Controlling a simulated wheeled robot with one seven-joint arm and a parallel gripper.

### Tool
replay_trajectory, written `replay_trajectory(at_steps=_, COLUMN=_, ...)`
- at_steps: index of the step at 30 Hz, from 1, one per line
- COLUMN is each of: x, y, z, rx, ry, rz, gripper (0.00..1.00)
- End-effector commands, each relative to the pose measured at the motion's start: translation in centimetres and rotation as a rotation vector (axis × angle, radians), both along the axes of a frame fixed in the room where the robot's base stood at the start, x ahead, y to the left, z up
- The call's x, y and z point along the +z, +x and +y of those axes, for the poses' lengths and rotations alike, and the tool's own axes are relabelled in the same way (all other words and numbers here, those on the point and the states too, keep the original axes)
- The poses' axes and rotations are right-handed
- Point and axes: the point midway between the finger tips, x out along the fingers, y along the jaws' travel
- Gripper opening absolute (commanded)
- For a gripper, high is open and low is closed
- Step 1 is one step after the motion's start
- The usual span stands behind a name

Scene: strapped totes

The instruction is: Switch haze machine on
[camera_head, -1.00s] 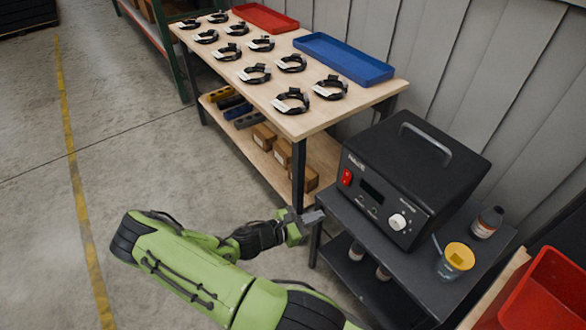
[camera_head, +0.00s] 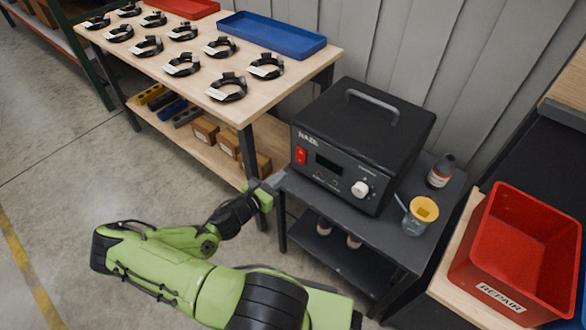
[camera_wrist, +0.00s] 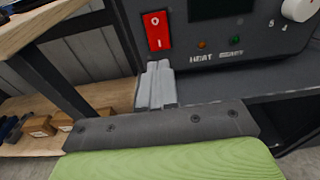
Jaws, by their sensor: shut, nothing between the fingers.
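The haze machine (camera_head: 360,140) is a black box with a top handle on a dark stand. Its front carries a red rocker switch (camera_head: 301,155), a dark display and a white knob (camera_head: 360,189). In the wrist view the red switch (camera_wrist: 157,31) shows "0" above "I", and the lettering "HEAT" and "READY" sits beside two small lamps. My gripper (camera_wrist: 156,84) is shut and empty, its fingertips just below the switch in that view, with a gap I cannot judge. In the head view my gripper (camera_head: 274,186) is at the stand's left corner, below and left of the switch.
An amber bottle (camera_head: 440,171) and a cup with a yellow top (camera_head: 420,215) stand right of the machine. A wooden table (camera_head: 200,75) with several black rings is at the left. A red bin (camera_head: 520,255) marked "REPAIR" is at the right.

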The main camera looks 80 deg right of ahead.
Motion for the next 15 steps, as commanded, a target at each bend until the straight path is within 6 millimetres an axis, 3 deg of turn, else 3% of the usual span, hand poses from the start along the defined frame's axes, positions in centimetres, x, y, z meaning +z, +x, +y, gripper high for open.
replay_trajectory(at_steps=7, x=-0.9, y=-2.1, z=-4.6, rx=-0.003, ry=-0.002, rz=-0.001, gripper=0.00)
replay_trajectory(at_steps=15, x=-0.9, y=-2.8, z=-6.4, rx=0.000, ry=0.001, rz=-0.001, gripper=0.00)
